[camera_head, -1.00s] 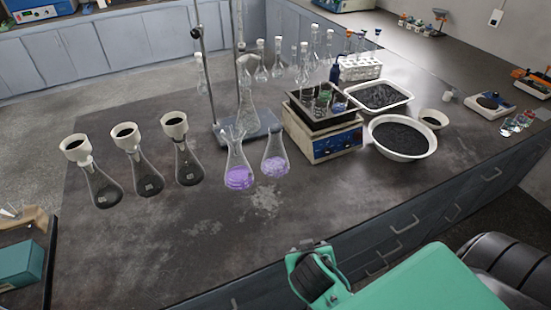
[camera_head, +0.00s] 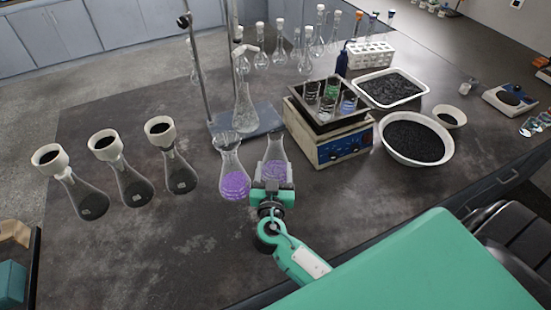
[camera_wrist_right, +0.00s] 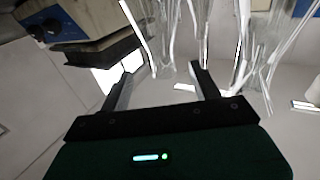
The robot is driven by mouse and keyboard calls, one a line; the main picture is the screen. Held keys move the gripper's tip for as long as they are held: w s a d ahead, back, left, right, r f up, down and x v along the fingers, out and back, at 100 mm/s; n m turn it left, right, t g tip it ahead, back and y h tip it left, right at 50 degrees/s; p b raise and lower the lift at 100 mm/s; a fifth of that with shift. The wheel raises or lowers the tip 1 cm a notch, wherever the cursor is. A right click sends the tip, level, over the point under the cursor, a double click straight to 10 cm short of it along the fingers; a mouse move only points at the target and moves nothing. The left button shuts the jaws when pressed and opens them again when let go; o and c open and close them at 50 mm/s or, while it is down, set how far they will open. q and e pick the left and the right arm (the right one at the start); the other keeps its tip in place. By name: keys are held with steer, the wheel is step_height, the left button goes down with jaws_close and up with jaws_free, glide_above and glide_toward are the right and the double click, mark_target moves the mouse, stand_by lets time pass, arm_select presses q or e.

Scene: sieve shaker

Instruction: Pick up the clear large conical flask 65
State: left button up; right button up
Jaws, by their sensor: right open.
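Two clear conical flasks with purple contents stand side by side on the dark bench in the head view. One is the left flask (camera_head: 233,170) and the other is the right flask (camera_head: 275,158). No number is readable, so I cannot tell which is 65. My right gripper (camera_head: 272,186) is low in front of the right flask and covers its lower part. In the wrist view my right gripper (camera_wrist_right: 162,80) has its two fingers apart, with blurred clear glass beyond them. I cannot tell whether the glass is between the fingers. My left gripper is not in view.
Dark-filled flasks with funnels (camera_head: 118,170) stand at left. A stand (camera_head: 252,118) holding clear glassware is behind. A hotplate (camera_head: 332,142) with beakers, a black-filled bowl (camera_head: 418,160) and a tray (camera_head: 418,75) are at right. The front left bench is clear.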

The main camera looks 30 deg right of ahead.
mark_target(276, 151)
steer(key=p+x, duration=0.1)
steer(key=x, duration=0.5)
steer(key=shift+p, duration=0.4)
steer(key=shift+w+d, duration=0.15)
steer(key=shift+w, duration=0.05)
steer(key=p+x, duration=0.1)
steer(key=x, duration=0.1)
steer(key=p+x, duration=0.2)
steer(key=shift+w+r, duration=0.2)
steer(key=shift+r, duration=0.05)
steer(key=shift+w+d+f, duration=0.15)
steer(key=shift+w+d, duration=0.05)
steer(key=shift+w, duration=0.15)
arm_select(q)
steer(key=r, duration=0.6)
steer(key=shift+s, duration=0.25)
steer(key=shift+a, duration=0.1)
arm_select(e)
jaws_close()
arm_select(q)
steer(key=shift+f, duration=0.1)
